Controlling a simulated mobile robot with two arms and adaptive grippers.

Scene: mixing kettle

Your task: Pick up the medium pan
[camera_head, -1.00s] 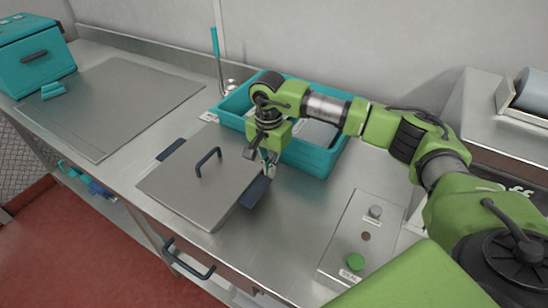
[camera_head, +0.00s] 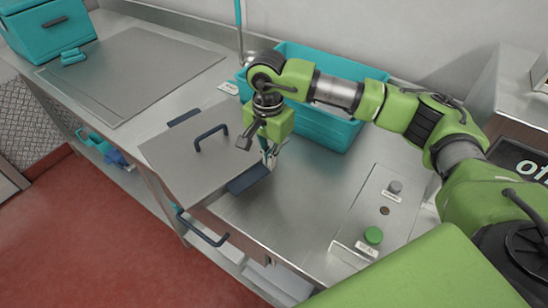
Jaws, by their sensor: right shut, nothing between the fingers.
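The pan (camera_head: 190,170) is a square steel vessel with a flat lid, at the front edge of the steel counter. A dark arched handle (camera_head: 211,138) stands on its lid, and dark side grips stick out at its back left and at its right (camera_head: 249,178). My right gripper (camera_head: 270,158) points down just behind the right side grip, very near it. Its fingers are shut with nothing between them; whether they touch the grip I cannot tell. My left gripper is not in view.
A teal bin (camera_head: 325,125) stands behind my right gripper. A control panel with a green button (camera_head: 373,235) is to the right. A flat grey plate (camera_head: 133,70) and a teal box (camera_head: 48,32) are at the left. A drawer handle (camera_head: 203,228) juts out below the front edge.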

